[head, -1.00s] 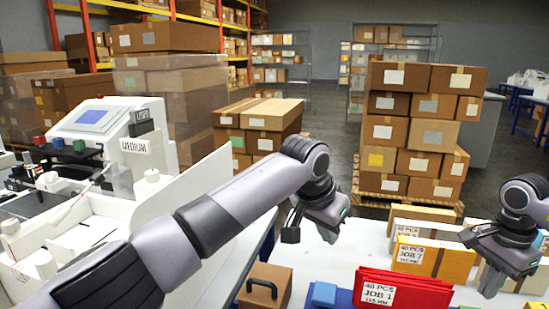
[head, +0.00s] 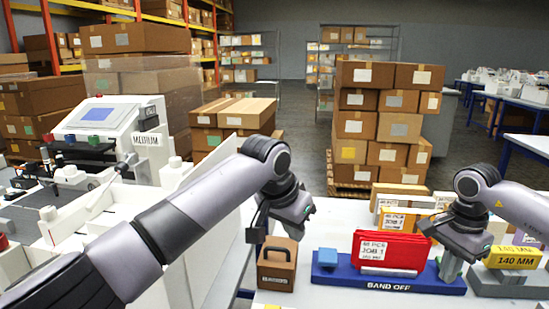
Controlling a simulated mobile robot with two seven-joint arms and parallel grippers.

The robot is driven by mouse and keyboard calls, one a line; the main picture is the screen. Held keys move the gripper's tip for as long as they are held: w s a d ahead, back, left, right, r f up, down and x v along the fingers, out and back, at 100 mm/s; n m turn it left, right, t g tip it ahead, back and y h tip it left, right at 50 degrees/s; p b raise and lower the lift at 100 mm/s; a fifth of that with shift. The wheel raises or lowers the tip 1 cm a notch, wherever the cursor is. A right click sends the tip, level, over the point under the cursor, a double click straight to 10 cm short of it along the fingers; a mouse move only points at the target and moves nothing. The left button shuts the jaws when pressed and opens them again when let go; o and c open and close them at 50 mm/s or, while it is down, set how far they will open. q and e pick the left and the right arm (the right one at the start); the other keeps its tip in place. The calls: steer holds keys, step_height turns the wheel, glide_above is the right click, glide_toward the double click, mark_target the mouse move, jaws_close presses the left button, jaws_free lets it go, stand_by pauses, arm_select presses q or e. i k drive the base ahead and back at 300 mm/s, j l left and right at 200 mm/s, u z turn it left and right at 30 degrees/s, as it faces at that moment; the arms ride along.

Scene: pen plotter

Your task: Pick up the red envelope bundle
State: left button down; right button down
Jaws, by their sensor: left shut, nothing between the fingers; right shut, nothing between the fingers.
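The red envelope bundle (head: 405,252), with a white label reading JOB 1, stands upright in a blue holder (head: 350,278) marked BAND OFF, on the white table. My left gripper (head: 256,236) is shut and empty, above and behind the brown box with a handle, left of the bundle and apart from it. My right gripper (head: 452,268) is shut and empty, just right of the bundle, pointing down near the holder's right end. Whether it touches the holder, I cannot tell.
A blue block (head: 327,257) sits at the holder's left end. The brown handled box (head: 277,265) stands left of it. A yellow 140 MM block (head: 513,257) rests on a grey base at right. The white plotter machine (head: 110,130) is at left.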

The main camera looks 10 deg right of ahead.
mark_target(380, 249)
steer(key=k+j, duration=0.45)
steer(key=j, duration=0.3)
steer(key=k+j, duration=0.25)
steer(key=j, duration=0.1)
